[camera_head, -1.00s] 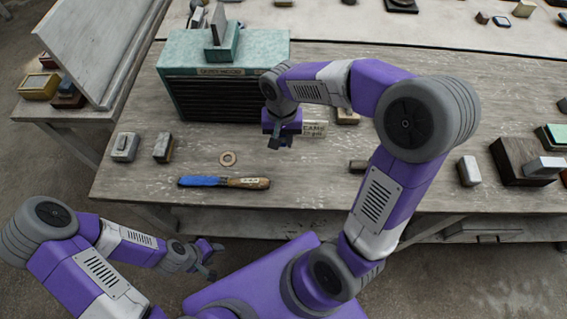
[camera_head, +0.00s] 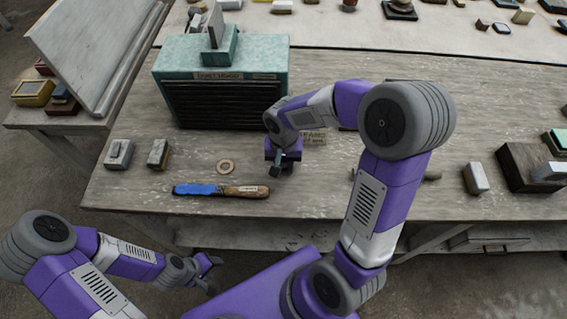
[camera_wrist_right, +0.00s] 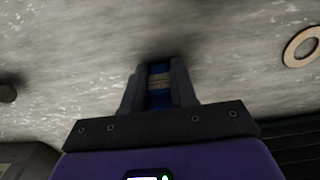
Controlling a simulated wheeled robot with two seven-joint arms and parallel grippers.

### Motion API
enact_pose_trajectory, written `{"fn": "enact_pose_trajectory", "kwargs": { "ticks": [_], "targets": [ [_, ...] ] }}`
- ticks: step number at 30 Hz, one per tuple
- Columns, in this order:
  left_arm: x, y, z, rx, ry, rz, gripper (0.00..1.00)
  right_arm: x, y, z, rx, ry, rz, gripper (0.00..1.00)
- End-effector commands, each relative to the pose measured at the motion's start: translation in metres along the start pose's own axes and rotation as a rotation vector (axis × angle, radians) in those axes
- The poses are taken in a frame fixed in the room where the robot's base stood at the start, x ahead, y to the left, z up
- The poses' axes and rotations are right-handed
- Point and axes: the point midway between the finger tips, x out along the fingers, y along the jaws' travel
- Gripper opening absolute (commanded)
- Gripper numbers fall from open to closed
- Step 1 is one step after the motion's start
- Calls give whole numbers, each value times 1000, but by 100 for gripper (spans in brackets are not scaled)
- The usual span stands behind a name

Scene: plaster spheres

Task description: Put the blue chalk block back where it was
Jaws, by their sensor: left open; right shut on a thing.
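My right gripper (camera_head: 283,172) is shut on the blue chalk block, low over the table in front of the green-topped drawer cabinet. A dark shadow lies at the fingertips; I cannot tell whether the block touches the table. In the head view the block is too small and covered to make out. My left gripper (camera_head: 211,270) is open and empty, in front of the table's front edge.
A ring (camera_head: 226,167) and a blue-and-wood tool (camera_head: 220,191) lie to the left. Two small blocks (camera_head: 118,154) (camera_head: 158,154) sit further left. A pale block (camera_head: 476,178) stands right.

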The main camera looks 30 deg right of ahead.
Motion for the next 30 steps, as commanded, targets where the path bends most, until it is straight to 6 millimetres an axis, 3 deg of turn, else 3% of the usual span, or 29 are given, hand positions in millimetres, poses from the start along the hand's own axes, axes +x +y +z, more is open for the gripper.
{"fn": "enact_pose_trajectory", "kwargs": {
  "ticks": [5,6,11,22,30],
  "targets": [
    [4,-1,0,0,0,0,49,4,0,0,0,0,0,0],
    [4,-1,0,0,0,0,49,4,0,0,0,0,0,30],
    [3,-1,0,0,0,0,49,3,0,0,0,0,0,52],
    [-2,1,0,0,0,0,49,-2,0,0,-1,0,0,52],
    [-18,7,1,0,0,0,49,-57,-1,-1,-1,6,-4,52]
  ]
}}
